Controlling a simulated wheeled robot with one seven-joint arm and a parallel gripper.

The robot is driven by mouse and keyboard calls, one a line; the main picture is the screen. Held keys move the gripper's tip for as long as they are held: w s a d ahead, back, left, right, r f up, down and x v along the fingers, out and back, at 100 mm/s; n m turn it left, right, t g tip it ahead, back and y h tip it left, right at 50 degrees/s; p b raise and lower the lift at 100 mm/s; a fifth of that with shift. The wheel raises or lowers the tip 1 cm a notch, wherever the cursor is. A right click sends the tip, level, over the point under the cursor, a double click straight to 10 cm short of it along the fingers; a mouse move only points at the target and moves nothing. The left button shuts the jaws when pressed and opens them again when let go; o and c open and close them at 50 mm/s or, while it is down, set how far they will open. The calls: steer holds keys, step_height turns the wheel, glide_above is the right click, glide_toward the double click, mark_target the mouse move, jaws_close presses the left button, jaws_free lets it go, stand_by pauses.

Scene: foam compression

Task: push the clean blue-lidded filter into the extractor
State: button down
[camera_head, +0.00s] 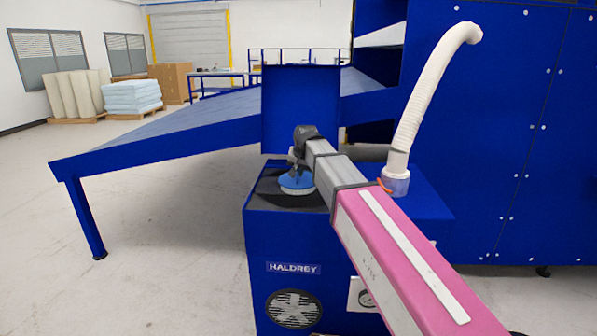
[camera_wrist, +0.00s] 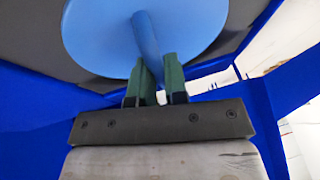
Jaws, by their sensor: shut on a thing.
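The blue-lidded filter (camera_head: 297,181) sits at the round dark opening on top of the blue extractor (camera_head: 273,235) in the head view. A pale band shows under its lid. In the wrist view the round blue lid (camera_wrist: 95,35) fills the top, with a raised blue handle bar across it. My gripper (camera_wrist: 155,75) has its two green fingers shut on that handle. In the head view my gripper (camera_head: 298,164) is above the lid, partly hidden by my wrist. How deep the filter sits in the opening is hard to tell.
The extractor's raised blue lid panel (camera_head: 300,105) stands behind the opening. A white hose (camera_head: 425,95) rises from the extractor's right side near my arm. A large blue machine (camera_head: 500,140) stands at right, and a sloping blue table (camera_head: 200,125) behind. Floor at left is clear.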

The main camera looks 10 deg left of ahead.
steer(key=shift+f, duration=1)
stand_by(1.8)
steer(key=c, duration=1.1)
jaws_free()
steer(key=shift+r, duration=0.1)
